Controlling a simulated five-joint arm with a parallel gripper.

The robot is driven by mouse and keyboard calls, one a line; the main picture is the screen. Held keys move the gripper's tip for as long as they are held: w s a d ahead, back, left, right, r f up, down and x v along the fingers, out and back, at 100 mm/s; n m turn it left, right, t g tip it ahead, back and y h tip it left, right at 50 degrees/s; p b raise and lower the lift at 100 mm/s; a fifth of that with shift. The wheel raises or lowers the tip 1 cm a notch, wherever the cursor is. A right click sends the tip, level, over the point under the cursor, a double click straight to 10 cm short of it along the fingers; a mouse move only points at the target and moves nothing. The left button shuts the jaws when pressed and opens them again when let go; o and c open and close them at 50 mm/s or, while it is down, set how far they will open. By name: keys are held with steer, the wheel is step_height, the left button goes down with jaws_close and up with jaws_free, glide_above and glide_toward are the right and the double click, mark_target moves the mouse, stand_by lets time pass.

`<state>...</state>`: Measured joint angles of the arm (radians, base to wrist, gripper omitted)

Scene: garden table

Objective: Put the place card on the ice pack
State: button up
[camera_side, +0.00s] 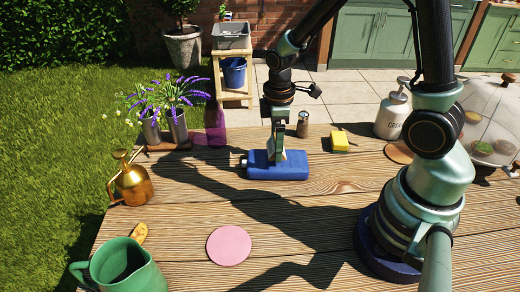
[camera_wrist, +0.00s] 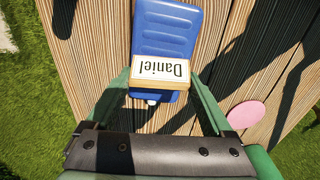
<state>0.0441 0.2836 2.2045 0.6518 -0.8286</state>
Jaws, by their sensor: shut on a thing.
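The ice pack (camera_side: 296,171) is a blue flat block lying on the wooden table, near its middle. It also shows in the wrist view (camera_wrist: 167,28), its ribbed top pointing up the picture. The place card (camera_wrist: 160,73) is a small wooden-edged block with a white face reading "Daniel". My gripper (camera_side: 277,152) is directly over the ice pack in the side view, pointing down. In the wrist view my gripper (camera_wrist: 162,92) is shut on the place card, with one finger at each side. The card overlaps one end of the ice pack; I cannot tell whether they touch.
A pink disc (camera_side: 229,245) lies toward the front. A yellow sponge (camera_side: 339,141) and a small shaker (camera_side: 303,124) stand behind. A brass watering can (camera_side: 131,182) and a green pitcher (camera_side: 125,266) are at left. The table around the ice pack's front is clear.

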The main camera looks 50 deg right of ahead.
steer(key=shift+f, duration=1.3)
steer(key=shift+f, duration=0.1)
steer(key=o, duration=1.1)
step_height(320, 180, up, 12)
steer(key=shift+r, duration=0.1)
steer(key=shift+s+r, duration=0.1)
steer(key=shift+r, duration=0.25)
steer(key=shift+s+a+r+m+t, duration=0.25)
steer(key=shift+s+r+m+t, duration=0.65)
steer(key=shift+r+m, duration=0.55)
steer(key=shift+s+a+r+m+t, duration=0.25)
steer(key=shift+s+r+m+t, duration=0.65)
steer(key=shift+r+m, duration=0.55)
steer(key=shift+s+a+r+m+t, duration=0.25)
steer(key=shift+s+r+m+t, duration=0.65)
steer(key=shift+r+m, duration=0.55)
